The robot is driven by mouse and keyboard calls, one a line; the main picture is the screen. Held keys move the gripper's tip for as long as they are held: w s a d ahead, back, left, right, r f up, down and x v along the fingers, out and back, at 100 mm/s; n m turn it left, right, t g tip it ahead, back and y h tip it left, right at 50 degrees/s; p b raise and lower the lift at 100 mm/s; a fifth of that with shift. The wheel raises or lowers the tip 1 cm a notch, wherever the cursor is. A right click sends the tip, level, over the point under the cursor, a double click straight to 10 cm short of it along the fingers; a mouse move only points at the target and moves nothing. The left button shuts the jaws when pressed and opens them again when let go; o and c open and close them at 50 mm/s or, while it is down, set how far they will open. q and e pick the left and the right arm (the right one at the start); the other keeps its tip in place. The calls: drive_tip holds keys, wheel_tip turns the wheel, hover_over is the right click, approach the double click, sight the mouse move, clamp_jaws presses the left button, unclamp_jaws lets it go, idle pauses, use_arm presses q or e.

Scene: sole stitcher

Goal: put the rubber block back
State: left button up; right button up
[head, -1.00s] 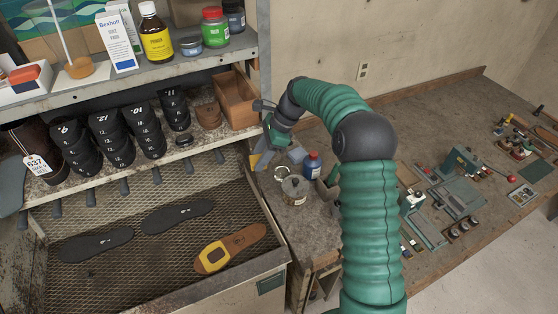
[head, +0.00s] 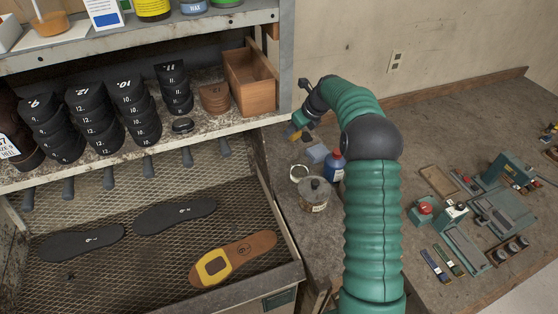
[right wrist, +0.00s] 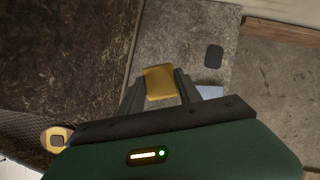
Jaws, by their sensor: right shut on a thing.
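An amber-yellow block, apparently the rubber block (right wrist: 161,83), is between the fingers of my right gripper (right wrist: 160,90) in the right wrist view. The gripper is shut on it. In the head view my right gripper (head: 297,131) is over the far left end of the workbench, beside the shelf, with the yellow block (head: 291,133) low at its tip. The wrist view shows a dark rounded square patch (right wrist: 213,56) on the bench, right of and beyond the block. I cannot tell the block's height above the bench. My left gripper is out of view.
A blue-grey block (head: 317,153), a blue bottle (head: 335,166), a ring (head: 299,173) and a lidded tin (head: 314,195) stand close to the gripper. A wooden box (head: 250,85) sits on the shelf. A mesh tray (head: 150,245) holds soles.

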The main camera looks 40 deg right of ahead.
drive_tip(key=x, duration=0.4)
drive_tip(key=shift+w+d+r+b, duration=0.1)
drive_tip(key=shift+w+d+b, duration=0.15)
drive_tip(key=shift+d+b, duration=0.1)
drive_tip(key=p, duration=0.1)
hover_over(286, 156)
drive_tip(key=s, duration=0.2)
wheel_tip(286, 156, down, 5)
drive_tip(key=shift+f, duration=0.1)
drive_tip(key=f, duration=0.4)
drive_tip(key=shift+w, duration=0.2)
drive_tip(key=shift+d, duration=0.1)
drive_tip(key=o, duration=1.3)
drive_tip(key=shift+s+d, duration=0.1)
drive_tip(key=shift+d, duration=0.05)
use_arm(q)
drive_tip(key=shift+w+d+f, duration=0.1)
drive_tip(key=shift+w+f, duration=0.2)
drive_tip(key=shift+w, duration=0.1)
